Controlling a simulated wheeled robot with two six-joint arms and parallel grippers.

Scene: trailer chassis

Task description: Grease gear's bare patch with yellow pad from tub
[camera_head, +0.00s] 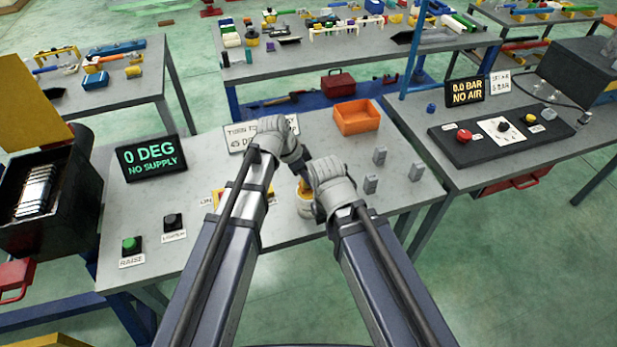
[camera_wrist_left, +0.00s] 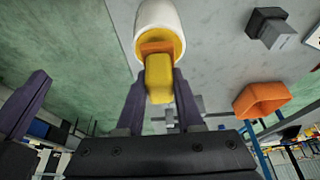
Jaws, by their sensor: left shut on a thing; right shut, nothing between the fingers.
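My left gripper (camera_wrist_left: 160,85) is shut on a yellow block (camera_wrist_left: 159,76), which looks like the pad. Its far end and an orange part lie at the mouth of a white tub (camera_wrist_left: 158,18) with a yellow rim. The tub also shows in the head view (camera_head: 305,209), partly hidden by my right gripper (camera_head: 318,212), which is shut and empty beside it. My left gripper's fingers are mostly hidden in the head view. Ribbed bare metal (camera_head: 38,190) shows in a dark housing at the left; I cannot tell whether it is the gear.
A sign (camera_head: 151,158) reads "0 DEG NO SUPPLY". Green (camera_head: 131,244) and black (camera_head: 172,221) buttons are at the bench's left. An orange bin (camera_head: 356,117) is at its back edge. Several grey blocks (camera_head: 379,156) stand right of my grippers. A control panel (camera_head: 500,135) is farther right.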

